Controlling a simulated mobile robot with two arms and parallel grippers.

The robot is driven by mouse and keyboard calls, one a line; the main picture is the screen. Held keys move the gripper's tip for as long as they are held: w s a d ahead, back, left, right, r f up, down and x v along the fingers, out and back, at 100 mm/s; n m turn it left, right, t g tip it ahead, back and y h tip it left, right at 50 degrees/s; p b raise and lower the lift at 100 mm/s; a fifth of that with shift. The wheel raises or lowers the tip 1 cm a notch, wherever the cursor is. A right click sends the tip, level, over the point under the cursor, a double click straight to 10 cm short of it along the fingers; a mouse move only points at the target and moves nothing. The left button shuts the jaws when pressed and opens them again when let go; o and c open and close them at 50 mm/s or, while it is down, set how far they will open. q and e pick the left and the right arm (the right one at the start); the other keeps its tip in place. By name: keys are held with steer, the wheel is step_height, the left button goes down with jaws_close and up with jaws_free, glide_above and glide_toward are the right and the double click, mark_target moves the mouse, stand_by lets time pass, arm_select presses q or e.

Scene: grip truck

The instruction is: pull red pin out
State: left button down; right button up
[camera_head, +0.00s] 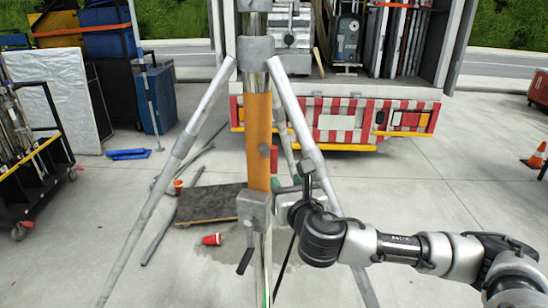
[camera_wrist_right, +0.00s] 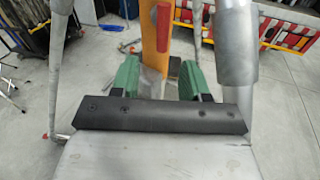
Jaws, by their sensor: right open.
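A red pin (camera_wrist_right: 163,26) stands out from an orange section (camera_wrist_right: 149,50) of a tripod stand's column, at the top centre of the right wrist view. In the head view a small red part, likely this pin (camera_head: 274,158), shows at the right side of the orange column (camera_head: 258,130). My right gripper (camera_wrist_right: 160,78) has two green fingers spread apart with nothing between them in its grip. It is beside the column, and the pin appears beyond and above the fingertips. In the head view my right arm partly hides the gripper. My left gripper is out of view.
Silver tripod legs (camera_head: 190,130) spread on both sides of the column. A dark flat board (camera_head: 210,203) and a red cup (camera_head: 211,239) lie on the concrete. A truck with a red-and-white striped rear (camera_head: 335,120) stands behind. Carts with gear stand at left.

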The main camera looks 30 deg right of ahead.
mark_target(275, 159)
steer(key=shift+n, duration=0.4)
steer(key=w+p, duration=0.1)
steer(key=w, duration=0.2)
steer(key=w+d+p, duration=0.1)
steer(key=w, duration=0.2)
steer(key=w+d+r, duration=0.1)
steer(key=w, duration=0.2)
steer(key=shift+w+d+p, duration=0.1)
steer(key=shift+w+p, duration=0.25)
steer(key=shift+p, duration=0.05)
steer(key=shift+w+d+f, duration=0.1)
steer(key=shift+w+f, duration=0.05)
steer(key=shift+w, duration=0.4)
steer(key=shift+c, duration=0.3)
jaws_close()
